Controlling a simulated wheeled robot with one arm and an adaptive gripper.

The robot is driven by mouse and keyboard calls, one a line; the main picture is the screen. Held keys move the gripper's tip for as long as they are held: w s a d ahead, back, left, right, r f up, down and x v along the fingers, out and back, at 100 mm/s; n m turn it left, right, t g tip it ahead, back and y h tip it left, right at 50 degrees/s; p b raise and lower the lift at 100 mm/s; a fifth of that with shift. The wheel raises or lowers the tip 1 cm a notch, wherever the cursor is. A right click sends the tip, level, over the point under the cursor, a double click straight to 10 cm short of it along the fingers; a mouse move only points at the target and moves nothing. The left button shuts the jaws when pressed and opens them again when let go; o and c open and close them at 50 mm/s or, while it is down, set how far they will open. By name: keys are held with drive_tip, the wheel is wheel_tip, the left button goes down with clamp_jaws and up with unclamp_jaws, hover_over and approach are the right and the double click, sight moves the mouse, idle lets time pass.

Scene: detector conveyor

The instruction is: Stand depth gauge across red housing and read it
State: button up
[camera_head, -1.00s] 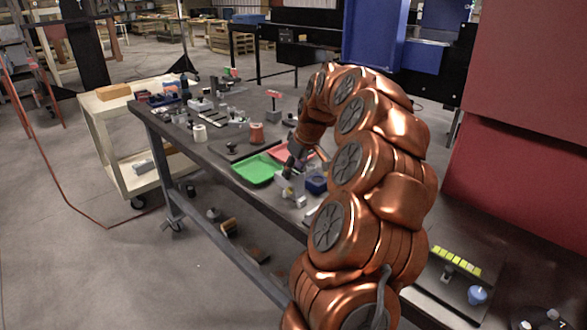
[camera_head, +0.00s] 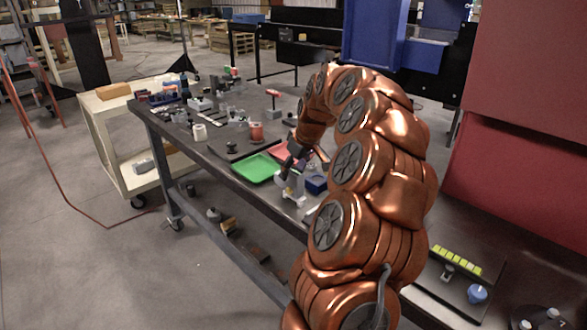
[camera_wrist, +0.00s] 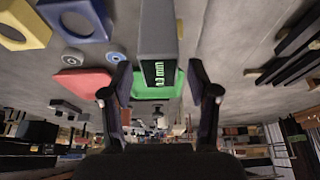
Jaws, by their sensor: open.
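The depth gauge (camera_wrist: 157,35) is a grey block with a green-lit display showing "mm"; its digits are turned and I cannot read them surely. My gripper (camera_wrist: 160,84) is open, one finger on each side of the gauge's display end, with gaps visible between. In the head view my gripper (camera_head: 292,164) is over the near table, just above a light grey block (camera_head: 290,184) that looks like the gauge. A reddish cylinder (camera_head: 256,131) stands behind the green tray; I cannot tell whether it is the red housing.
A green tray (camera_head: 255,168) and a red tray (camera_head: 282,151) lie beside my gripper. A blue block (camera_head: 316,184) is close on its right. In the wrist view a blue holed block (camera_wrist: 75,18) and a yellow holed block (camera_wrist: 38,38) are at upper left. Small parts crowd the far table end.

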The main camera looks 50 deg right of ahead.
drive_tip(key=shift+r, duration=0.15)
drive_tip(key=v, duration=0.2)
drive_tip(key=b+v, duration=0.1)
drive_tip(key=v, duration=0.2)
drive_tip(key=b+v, duration=0.1)
drive_tip(key=v, duration=0.1)
drive_tip(key=shift+a+r, duration=0.35)
drive_tip(key=shift+a, duration=0.05)
